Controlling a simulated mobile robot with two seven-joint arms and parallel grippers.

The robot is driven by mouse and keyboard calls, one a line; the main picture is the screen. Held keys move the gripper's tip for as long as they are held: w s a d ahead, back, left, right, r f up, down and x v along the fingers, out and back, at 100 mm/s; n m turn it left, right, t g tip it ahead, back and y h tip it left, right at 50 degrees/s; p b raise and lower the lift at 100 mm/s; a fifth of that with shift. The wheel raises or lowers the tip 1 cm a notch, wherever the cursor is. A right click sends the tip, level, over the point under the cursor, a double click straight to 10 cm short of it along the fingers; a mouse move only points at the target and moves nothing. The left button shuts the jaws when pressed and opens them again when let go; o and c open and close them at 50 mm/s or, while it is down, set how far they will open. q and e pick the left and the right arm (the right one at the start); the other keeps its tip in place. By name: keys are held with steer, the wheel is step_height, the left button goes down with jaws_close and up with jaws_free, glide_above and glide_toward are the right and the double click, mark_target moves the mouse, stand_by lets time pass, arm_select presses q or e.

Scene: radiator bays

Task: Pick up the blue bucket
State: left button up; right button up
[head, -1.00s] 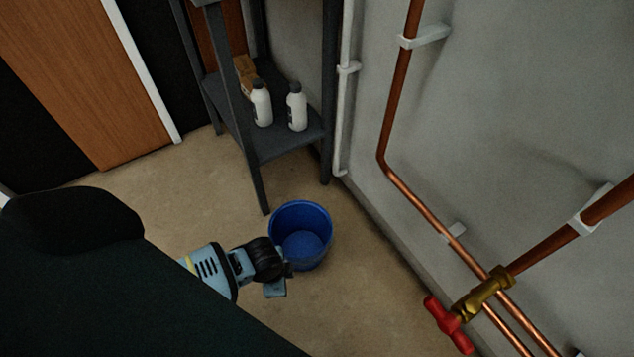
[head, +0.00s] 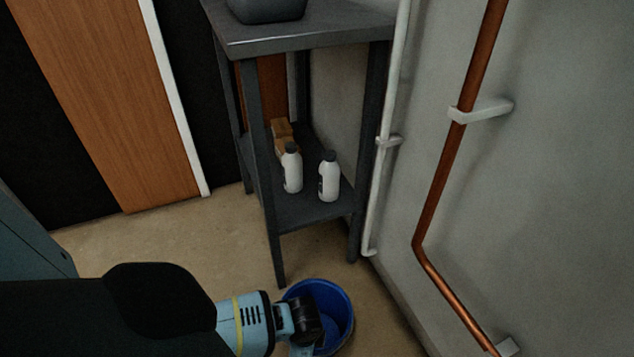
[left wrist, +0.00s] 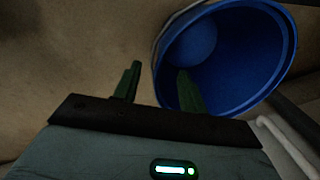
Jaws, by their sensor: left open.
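The blue bucket (head: 341,304) stands upright on the floor in front of the dark shelf stand, low in the head view. It looks empty, and my left arm's end covers part of its left side. In the left wrist view the bucket (left wrist: 262,62) fills the upper right. My left gripper (left wrist: 157,82) is open there, with its left finger outside the bucket and its right finger overlapping the bucket's opening. The near rim lies between the fingers in the picture; I see no contact. In the head view the left gripper (head: 301,346) is partly cut off. My right gripper is not in view.
A dark shelf stand (head: 313,209) holds two white bottles (head: 329,178) and a brown box (head: 282,132) on its lower shelf. A white pipe (head: 385,160) and a copper pipe (head: 442,200) run along the right wall. Bare floor (head: 170,235) lies left of the stand.

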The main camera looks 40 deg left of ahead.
arm_select(q)
step_height(320, 180, down, 5)
steer(key=b, duration=0.3)
steer(key=shift+s+d+r, duration=0.1)
steer(key=shift+d, duration=0.05)
steer(key=shift+f, duration=0.2)
steer(key=shift+r, duration=0.1)
steer(key=shift+c, duration=0.3)
steer(key=c, duration=0.7)
jaws_close()
